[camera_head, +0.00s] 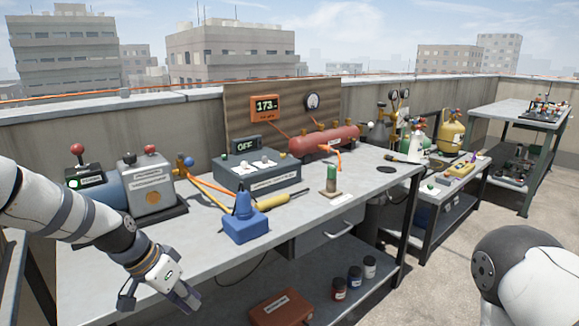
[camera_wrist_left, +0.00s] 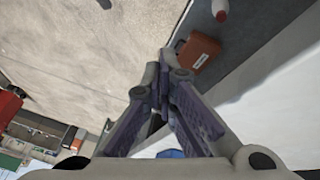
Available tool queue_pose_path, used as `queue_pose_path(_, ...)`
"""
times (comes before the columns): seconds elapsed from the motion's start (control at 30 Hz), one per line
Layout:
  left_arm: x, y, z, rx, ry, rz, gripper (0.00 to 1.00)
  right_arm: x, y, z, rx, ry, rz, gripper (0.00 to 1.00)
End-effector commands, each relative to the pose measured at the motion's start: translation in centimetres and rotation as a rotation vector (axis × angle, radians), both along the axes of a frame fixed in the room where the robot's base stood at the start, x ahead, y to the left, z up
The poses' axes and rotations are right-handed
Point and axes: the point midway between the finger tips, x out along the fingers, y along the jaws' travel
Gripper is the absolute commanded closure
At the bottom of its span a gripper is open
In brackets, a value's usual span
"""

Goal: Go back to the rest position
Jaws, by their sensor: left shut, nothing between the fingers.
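My left gripper (camera_head: 176,296) hangs at the front left edge of the workbench (camera_head: 330,218) in the head view, pointing down. Its fingers are shut with nothing between them; they also show in the left wrist view (camera_wrist_left: 163,75). My left arm comes in from the left in the head view. Only a rounded upper part of my right arm shows at the lower right; its gripper is out of view.
On the bench stand a motor-pump unit (camera_head: 140,185), a blue stand (camera_head: 243,222), a grey control box (camera_head: 255,170) and a red tank (camera_head: 322,140). A red toolbox (camera_head: 281,308) and several small jars lie on the lower shelf. Open floor is at right.

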Motion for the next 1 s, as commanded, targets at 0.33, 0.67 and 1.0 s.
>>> queue_pose_path(0.33,-28.5,-1.2,-17.2,0.203,0.366,0.335,1.0,-0.1,0.0,0.1,0.0,0.001,0.0,1.0)
queue_pose_path(0.67,-42.0,1.7,-15.4,0.329,0.46,0.508,1.0,-0.1,0.0,0.1,0.0,0.001,0.0,1.0)
queue_pose_path(1.0,-41.9,1.7,-15.4,0.328,0.457,0.51,1.0,-0.1,0.0,0.1,0.0,0.002,0.0,1.0)
